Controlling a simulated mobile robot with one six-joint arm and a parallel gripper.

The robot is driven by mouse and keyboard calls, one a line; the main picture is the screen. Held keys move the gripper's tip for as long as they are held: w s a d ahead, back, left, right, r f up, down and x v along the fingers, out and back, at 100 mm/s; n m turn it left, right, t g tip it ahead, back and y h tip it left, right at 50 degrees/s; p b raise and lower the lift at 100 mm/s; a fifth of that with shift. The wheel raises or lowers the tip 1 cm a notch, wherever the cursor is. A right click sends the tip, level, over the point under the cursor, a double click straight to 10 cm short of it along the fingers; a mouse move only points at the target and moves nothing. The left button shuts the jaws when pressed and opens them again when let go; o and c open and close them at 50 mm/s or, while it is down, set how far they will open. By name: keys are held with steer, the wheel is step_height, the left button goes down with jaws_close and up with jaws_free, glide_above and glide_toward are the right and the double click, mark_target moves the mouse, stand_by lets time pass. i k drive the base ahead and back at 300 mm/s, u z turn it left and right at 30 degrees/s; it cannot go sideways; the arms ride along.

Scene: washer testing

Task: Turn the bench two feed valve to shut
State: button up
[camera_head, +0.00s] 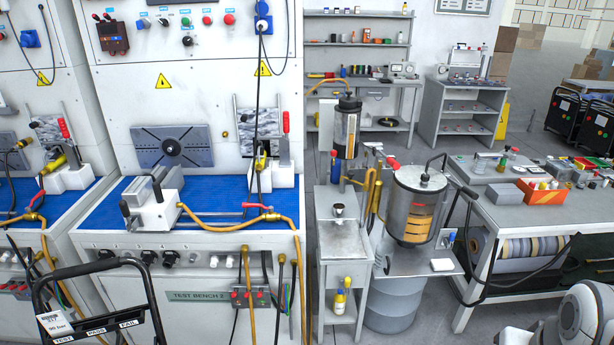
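The bench marked "TEST BENCH 2" (197,296) stands left of centre, with a blue top (215,190). A brass-coloured feed line (215,227) runs along its front edge. A small valve with a red lever (257,206) sits on that line near the right end. The lever looks to lie roughly along the line, pointing left, but it is too small to be sure of its setting. Nothing touches it. A white rounded arm link of mine (583,318) shows at the lower right. My gripper is out of view.
A black tube frame (100,268) with TEST, PASS and FAIL labels stands at the lower left. A side stand (340,240), a drum (393,300) with a metal canister (416,205), and a workbench (545,215) fill the right. Hoses hang before the bench.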

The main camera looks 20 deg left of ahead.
mark_target(271, 209)
steer(key=u, duration=0.05)
steer(key=i, duration=1.3)
steer(key=u, duration=2.2)
steer(key=i, duration=1.2)
steer(key=z, duration=1.1)
